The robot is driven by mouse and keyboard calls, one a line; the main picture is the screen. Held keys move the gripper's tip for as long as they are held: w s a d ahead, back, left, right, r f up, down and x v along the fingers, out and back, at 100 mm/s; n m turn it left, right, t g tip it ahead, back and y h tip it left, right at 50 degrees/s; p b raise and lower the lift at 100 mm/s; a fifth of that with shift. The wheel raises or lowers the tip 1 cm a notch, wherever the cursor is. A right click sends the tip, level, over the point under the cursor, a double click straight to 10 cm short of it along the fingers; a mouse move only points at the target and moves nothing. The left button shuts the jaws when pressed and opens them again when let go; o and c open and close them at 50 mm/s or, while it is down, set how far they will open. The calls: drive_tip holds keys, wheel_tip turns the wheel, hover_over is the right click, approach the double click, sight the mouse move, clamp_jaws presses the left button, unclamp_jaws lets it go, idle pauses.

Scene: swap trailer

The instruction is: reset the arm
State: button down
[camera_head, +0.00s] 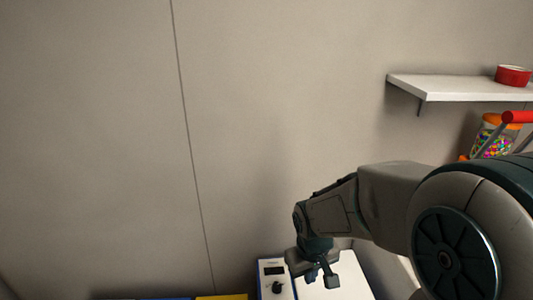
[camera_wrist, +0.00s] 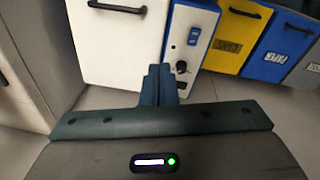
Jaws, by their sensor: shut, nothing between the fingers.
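My arm reaches in from the right in the head view, bent downward at the wrist. My gripper (camera_head: 328,277) hangs at the lower middle, in front of a white cabinet top (camera_head: 350,275) and a control panel. In the wrist view my gripper (camera_wrist: 158,72) has its two dark fingers together with nothing between them. It points toward the gap between a white cabinet door (camera_wrist: 115,45) and the blue-edged control panel (camera_wrist: 186,50). It appears apart from both.
Yellow (camera_wrist: 240,35) and blue (camera_wrist: 281,47) bins stand right of the panel in the wrist view, beside a grey one. A white wall shelf (camera_head: 460,88) holds a red bowl (camera_head: 513,75). A candy-filled container (camera_head: 490,138) is below it. The wall at left is bare.

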drive_tip(key=s+d+r+m+t, duration=0.1)
drive_tip(key=s+d+r+m, duration=0.2)
drive_tip(key=s+r, duration=0.6)
drive_tip(key=shift+s+d+m+t+y, duration=0.3)
drive_tip(key=shift+s+d+m, duration=0.1)
drive_tip(key=shift+s+d, duration=0.5)
drive_tip(key=shift+r, duration=0.1)
